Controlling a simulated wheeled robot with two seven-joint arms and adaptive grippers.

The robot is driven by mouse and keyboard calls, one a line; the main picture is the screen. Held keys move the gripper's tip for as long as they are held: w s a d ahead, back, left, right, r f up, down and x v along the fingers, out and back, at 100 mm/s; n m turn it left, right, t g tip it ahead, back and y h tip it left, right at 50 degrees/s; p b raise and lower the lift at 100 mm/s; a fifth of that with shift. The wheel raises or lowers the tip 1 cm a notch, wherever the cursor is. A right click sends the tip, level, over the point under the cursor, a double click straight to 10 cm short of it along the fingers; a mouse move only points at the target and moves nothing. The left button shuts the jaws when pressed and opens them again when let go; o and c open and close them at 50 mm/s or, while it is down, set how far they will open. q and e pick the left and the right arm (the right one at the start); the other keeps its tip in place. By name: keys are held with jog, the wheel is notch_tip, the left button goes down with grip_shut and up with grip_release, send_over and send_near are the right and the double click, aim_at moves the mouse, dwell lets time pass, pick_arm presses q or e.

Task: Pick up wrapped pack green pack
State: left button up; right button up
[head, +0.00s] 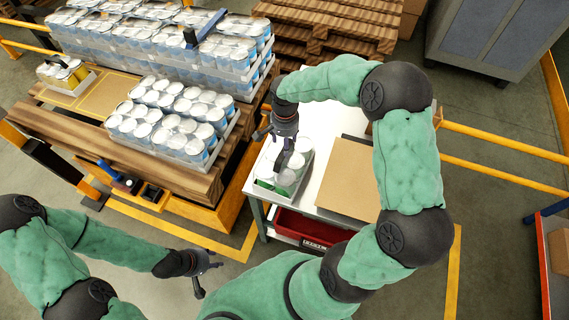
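The wrapped green pack (265,184), a pale tray of white-topped cans with green sides, sits on the white table in the middle. My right gripper (272,145) hangs just above its far end, reaching down from above. Its fingers look spread, and one dark finger overlaps the cans; whether it touches them I cannot tell. The gripper hides part of the pack's far side. My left gripper (208,278) is open and empty, low over the floor at the lower left, well away from the pack.
A cardboard sheet (346,178) lies on the white table (326,126) right of the pack. A red bin (308,230) is underneath. Blue-sided can packs (172,118) stand on a wooden pallet (150,155) to the left. Pallets are stacked behind; a grey cabinet (492,35) stands back right.

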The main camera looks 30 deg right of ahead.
aim_at(285, 161)
jog(key=f, duration=0.4)
jog(key=shift+s+f, duration=0.35)
jog(key=shift+f, duration=0.05)
grip_shut()
jog(key=shift+d+r, duration=0.1)
